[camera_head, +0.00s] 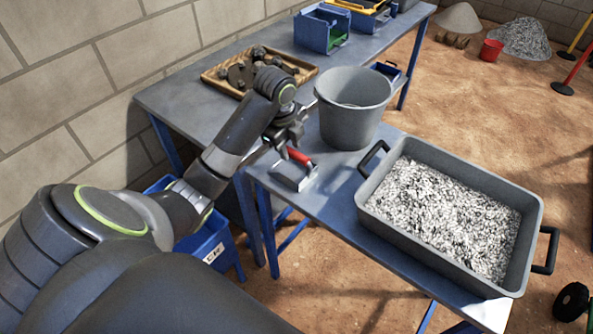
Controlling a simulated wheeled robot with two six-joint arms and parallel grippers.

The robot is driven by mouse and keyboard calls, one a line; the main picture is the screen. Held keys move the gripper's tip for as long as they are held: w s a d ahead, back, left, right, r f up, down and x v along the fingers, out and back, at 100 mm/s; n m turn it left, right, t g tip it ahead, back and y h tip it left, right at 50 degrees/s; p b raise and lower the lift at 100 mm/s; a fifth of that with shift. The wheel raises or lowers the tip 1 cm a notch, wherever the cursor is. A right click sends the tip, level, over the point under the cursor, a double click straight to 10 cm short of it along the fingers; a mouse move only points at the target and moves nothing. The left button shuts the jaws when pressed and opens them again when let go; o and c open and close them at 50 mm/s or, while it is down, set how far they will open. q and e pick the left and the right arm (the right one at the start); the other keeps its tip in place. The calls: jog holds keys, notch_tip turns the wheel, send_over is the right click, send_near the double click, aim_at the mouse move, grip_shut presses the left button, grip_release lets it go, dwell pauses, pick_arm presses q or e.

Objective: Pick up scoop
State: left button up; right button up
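The scoop (289,178) has a grey metal pan and a red handle. It lies on the blue-grey table, left of the gravel tray and in front of the grey bucket. My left gripper (288,145) is right at the scoop's red handle, coming from above and behind. Its fingers are dark and small here, so I cannot tell whether they are open, or whether they touch the handle. My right gripper is not in view.
A grey bucket (352,112) stands close to the right of my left gripper. A large grey tray (380,232) of gravel fills the table's right part. A wooden tray (214,80) with dark rocks lies behind my forearm. A blue bin (322,32) stands farther back.

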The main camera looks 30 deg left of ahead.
aim_at(294, 158)
pick_arm(q)
jog(key=f, duration=0.3)
jog(key=w+f, duration=0.1)
jog(key=f, duration=0.1)
jog(key=shift+d, duration=0.35)
jog(key=shift+c, duration=0.2)
jog(key=shift+r, duration=0.1)
grip_shut()
